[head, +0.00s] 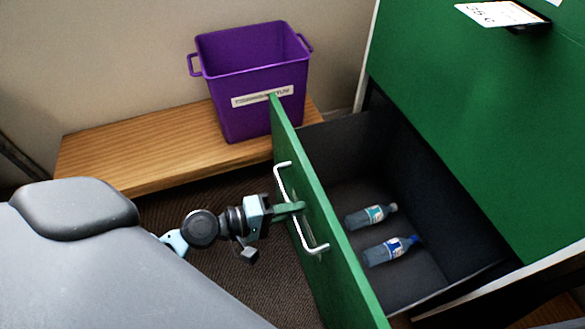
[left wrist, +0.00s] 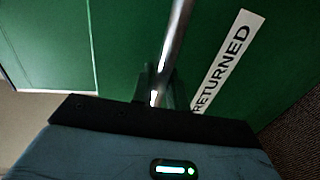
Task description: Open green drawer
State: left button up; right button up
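The green drawer (head: 317,222) stands pulled well out of the green cabinet (head: 480,110), with its dark interior showing. Two clear bottles lie inside on its floor, one with a teal label (head: 370,216) and one with a blue label (head: 391,250). A silver bar handle (head: 290,200) is on the drawer front. My left gripper (head: 300,207) is at the middle of this handle. In the left wrist view the handle (left wrist: 172,50) runs between the fingers (left wrist: 158,88), which are closed around it. A white "RETURNED" label (left wrist: 228,62) is on the drawer front. My right gripper is out of view.
A purple bin (head: 255,85) stands on a low wooden bench (head: 150,150) behind the drawer, close to its far edge. Dark carpet (head: 235,275) is clear in front of the drawer. A black holder with a white card (head: 500,14) is on the cabinet.

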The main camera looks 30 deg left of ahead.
pick_arm(q)
jog(key=o, duration=0.3)
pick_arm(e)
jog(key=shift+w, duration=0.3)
pick_arm(q)
jog(key=v, duration=0.8)
jog(key=shift+b, duration=0.35)
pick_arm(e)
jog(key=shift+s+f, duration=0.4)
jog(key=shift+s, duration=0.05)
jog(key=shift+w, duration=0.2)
